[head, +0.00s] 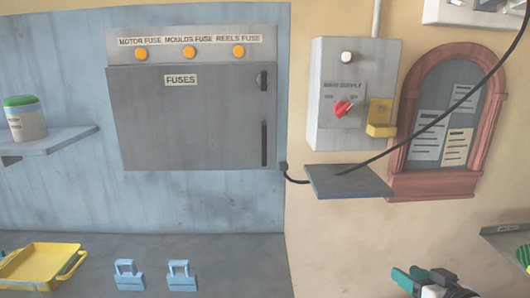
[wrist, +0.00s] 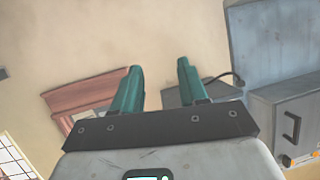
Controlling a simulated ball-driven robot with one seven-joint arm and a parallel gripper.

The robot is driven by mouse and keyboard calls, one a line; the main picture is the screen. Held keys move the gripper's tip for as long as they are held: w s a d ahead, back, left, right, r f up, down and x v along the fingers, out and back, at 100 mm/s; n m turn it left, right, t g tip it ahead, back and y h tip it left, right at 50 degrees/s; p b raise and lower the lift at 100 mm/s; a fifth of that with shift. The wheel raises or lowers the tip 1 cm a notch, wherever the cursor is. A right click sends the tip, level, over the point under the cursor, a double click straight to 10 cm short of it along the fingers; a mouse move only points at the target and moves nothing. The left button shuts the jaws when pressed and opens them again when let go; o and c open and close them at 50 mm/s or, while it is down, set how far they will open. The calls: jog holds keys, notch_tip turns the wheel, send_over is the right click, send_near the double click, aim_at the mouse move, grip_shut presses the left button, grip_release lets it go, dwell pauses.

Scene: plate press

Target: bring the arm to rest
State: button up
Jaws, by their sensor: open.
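My gripper (head: 424,276) shows at the bottom right of the head view, with teal fingers, in front of the tan wall. In the wrist view my gripper (wrist: 157,88) has its two teal fingers apart with nothing between them. It is open and touches nothing that I can see. Most of my arm is out of the head view.
A grey fuse cabinet (head: 190,115) and a supply box (head: 335,100) with a red knob (head: 343,108) hang on the wall. A small grey shelf (head: 348,182) juts out below, with a black cable.

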jog(key=s+a+f+g+h+p, duration=0.15)
jog(key=s+f+g, duration=0.25)
jog(key=s+f, duration=0.4)
jog(key=s+a+f+g+p, duration=0.1)
jog(key=s+a+f+g, duration=0.2)
jog(key=s+f, duration=0.6)
jog(key=s+f+m+g+h+p, duration=0.1)
jog(key=s+g, duration=0.4)
jog(key=s, duration=1.5)
jog(key=shift+f+g, duration=0.2)
jog(key=shift+g, duration=0.1)
